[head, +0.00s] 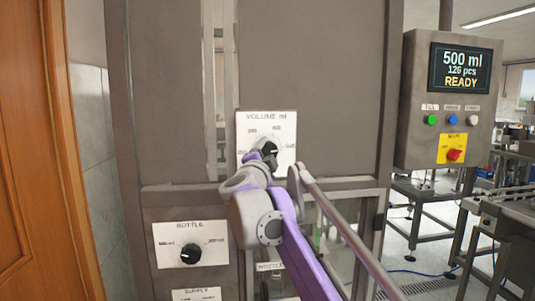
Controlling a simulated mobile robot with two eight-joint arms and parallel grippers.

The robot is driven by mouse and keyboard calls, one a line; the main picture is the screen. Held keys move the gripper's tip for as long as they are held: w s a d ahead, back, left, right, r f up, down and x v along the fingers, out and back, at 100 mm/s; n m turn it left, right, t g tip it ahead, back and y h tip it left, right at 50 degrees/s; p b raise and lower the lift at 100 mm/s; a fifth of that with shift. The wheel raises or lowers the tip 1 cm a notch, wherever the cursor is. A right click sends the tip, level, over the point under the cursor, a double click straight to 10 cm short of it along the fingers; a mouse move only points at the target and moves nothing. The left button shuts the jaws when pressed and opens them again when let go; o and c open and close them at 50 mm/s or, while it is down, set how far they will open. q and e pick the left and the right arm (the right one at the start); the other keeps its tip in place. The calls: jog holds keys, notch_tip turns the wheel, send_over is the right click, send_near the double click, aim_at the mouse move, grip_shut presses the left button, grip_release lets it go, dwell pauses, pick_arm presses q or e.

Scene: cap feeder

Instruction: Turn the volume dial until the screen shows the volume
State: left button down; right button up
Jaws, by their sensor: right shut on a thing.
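The volume dial (270,149) is a black knob on a white plate (284,124) labelled "VOLUME ml" on the grey machine front. Its scale marks show, but part of the plate is hidden behind my arm. My right gripper (266,156) is at the dial and shut on it. The screen (460,68) on the control box at the right reads "500 ml", "126 pcs" and "READY". My left gripper is not in view.
A second black knob (191,252) sits on a plate labelled "BOTTLE" at lower left. Coloured buttons (452,120) and a red switch on yellow (453,154) are under the screen. A wooden door (40,150) stands at the left.

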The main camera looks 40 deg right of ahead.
dwell(0.4)
jog(key=o, duration=1.4)
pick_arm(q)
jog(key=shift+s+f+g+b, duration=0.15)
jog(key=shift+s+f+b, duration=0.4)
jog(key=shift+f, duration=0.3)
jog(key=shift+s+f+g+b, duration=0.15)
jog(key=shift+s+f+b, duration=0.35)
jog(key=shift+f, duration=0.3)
pick_arm(e)
jog(key=shift+v, duration=5.4)
